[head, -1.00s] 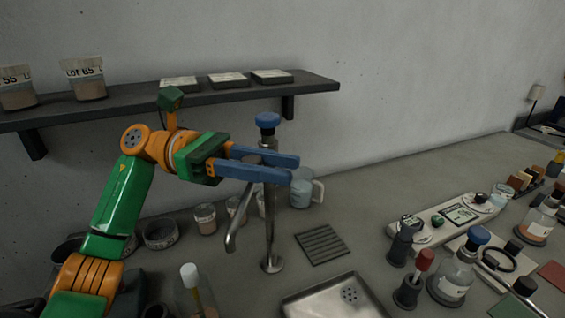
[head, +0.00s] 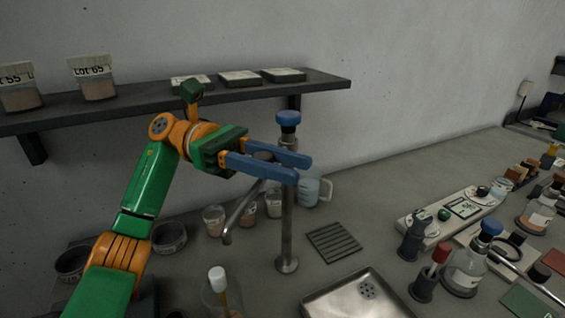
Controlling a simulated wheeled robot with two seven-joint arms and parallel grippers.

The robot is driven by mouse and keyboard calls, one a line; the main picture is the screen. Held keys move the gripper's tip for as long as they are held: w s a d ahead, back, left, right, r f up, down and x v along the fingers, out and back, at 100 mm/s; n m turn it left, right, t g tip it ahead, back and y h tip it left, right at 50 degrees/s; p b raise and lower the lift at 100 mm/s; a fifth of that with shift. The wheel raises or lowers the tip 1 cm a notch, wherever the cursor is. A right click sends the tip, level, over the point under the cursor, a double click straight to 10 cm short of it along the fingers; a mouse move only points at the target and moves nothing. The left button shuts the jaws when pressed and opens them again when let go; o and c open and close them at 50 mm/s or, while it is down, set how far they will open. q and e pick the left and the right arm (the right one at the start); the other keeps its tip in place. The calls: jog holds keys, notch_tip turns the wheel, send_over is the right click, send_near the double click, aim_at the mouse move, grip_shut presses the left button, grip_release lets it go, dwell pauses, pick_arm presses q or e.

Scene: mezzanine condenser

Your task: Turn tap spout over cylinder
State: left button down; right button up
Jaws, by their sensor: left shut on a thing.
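The metal tap (head: 287,225) stands upright on the bench with a blue knob (head: 288,118) on top. Its spout (head: 240,212) slants down and to the left from the column, the open end above the bench. My left gripper (head: 304,168) reaches in from the left, its blue fingers either side of the tap's upper part, shut on the spout. The fingers hide where the spout meets the column. A clear glass vessel (head: 208,300) with a white-topped stick in it stands front left of the spout end, cut by the frame; I cannot tell whether it is the cylinder. My right gripper is out of view.
A dark shelf (head: 140,113) with jars and flat boxes runs along the wall above. Small cups (head: 213,221) and a clear jug (head: 311,190) stand behind the tap. A ribbed mat (head: 333,242) and metal tray (head: 352,300) lie right of it; bottles crowd the right.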

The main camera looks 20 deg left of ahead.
pick_arm(q)
jog(key=c, duration=0.6)
grip_release()
jog(key=shift+d, duration=0.15)
